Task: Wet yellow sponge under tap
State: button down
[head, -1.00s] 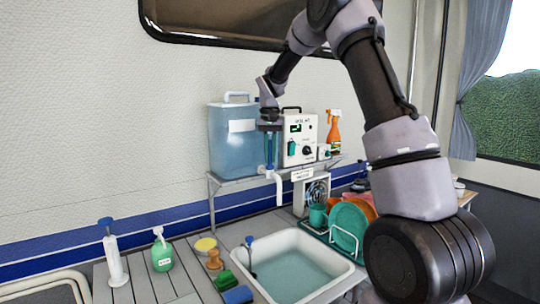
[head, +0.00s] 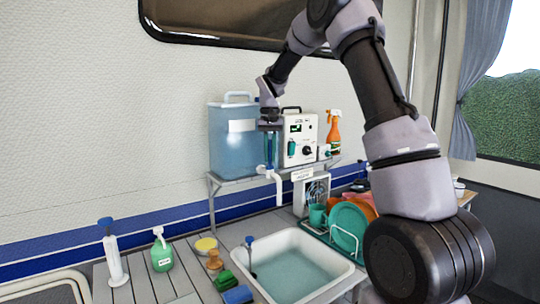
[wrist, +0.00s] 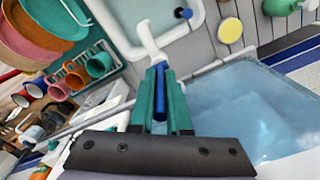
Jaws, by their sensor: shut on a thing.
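The white tap (head: 277,186) hangs at the front of the shelf, above the sink (head: 346,270), and its spout also shows in the wrist view (wrist: 147,38). My gripper (head: 270,160) is above the tap, pointing down. In the wrist view, its teal fingers (wrist: 160,82) are closed around the tap's upright blue handle (wrist: 160,100). A round yellow sponge (head: 206,244) lies on the counter behind and left of the sink, apart from my gripper. It also shows in the wrist view (wrist: 230,30). No stream from the spout is visible.
A blue water tank (head: 230,155) and a white control box (head: 300,140) stand on the shelf beside my gripper. A green bottle (head: 161,252), a wooden brush (head: 214,260), green and blue sponges (head: 237,294) sit left of the sink. A dish rack with teal plates (head: 350,225) is right.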

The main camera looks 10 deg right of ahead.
dwell(0.6)
jog(key=shift+s+d+t+y, duration=0.2)
jog(key=shift+s+t+y, duration=0.3)
jog(key=shift+t, duration=0.6)
jog(key=c, duration=0.9)
grip_release()
jog(key=v, duration=1)
jog(key=shift+s+r, duration=0.15)
jog(key=shift+r, duration=0.2)
